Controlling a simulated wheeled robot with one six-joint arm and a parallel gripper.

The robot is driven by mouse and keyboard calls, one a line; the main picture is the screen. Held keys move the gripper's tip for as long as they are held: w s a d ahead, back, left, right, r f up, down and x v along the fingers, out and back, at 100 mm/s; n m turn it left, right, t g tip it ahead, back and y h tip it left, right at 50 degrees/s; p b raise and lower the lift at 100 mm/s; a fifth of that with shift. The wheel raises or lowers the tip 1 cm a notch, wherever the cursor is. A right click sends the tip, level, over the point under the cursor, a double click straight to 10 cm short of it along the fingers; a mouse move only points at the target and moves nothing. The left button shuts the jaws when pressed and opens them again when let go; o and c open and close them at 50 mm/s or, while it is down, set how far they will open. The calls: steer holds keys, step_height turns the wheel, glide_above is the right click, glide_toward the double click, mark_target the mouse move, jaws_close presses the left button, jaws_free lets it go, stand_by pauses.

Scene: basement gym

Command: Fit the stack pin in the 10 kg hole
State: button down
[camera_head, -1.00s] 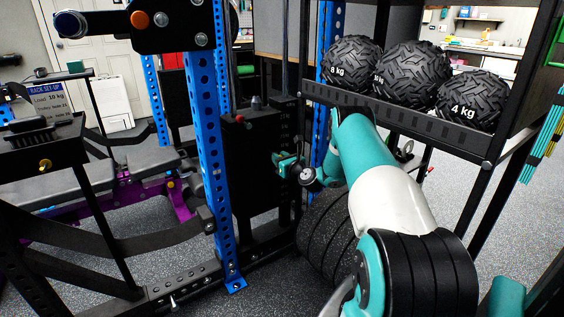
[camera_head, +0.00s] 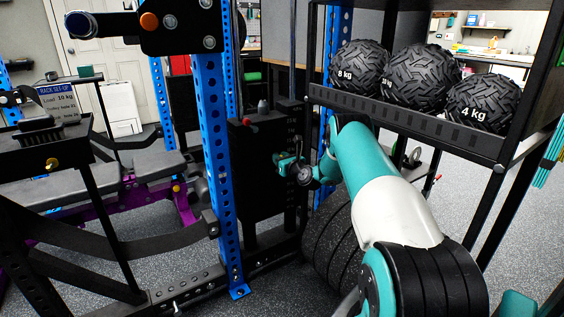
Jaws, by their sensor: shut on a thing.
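The black weight stack (camera_head: 256,175) stands behind the blue upright, with pale numbers down its right side, too small to read surely. My teal gripper (camera_head: 283,160) is in front of the stack's upper right part, near the number column. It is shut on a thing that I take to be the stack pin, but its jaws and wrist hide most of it. I cannot make out the pin's tip or the 10 kg hole. I cannot tell whether the pin touches the stack.
A blue upright (camera_head: 217,170) stands just left of the stack. A rack shelf (camera_head: 420,124) with three black balls is above and right of my arm. A set-up sign (camera_head: 58,102) reads load 10 kg.

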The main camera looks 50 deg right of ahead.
steer(key=shift+w, duration=0.15)
stand_by(0.4)
steer(key=c, duration=0.8)
jaws_free()
steer(key=b+v, duration=0.9)
steer(key=v, duration=0.8)
steer(key=shift+s+b, duration=0.2)
steer(key=shift+b, duration=0.15)
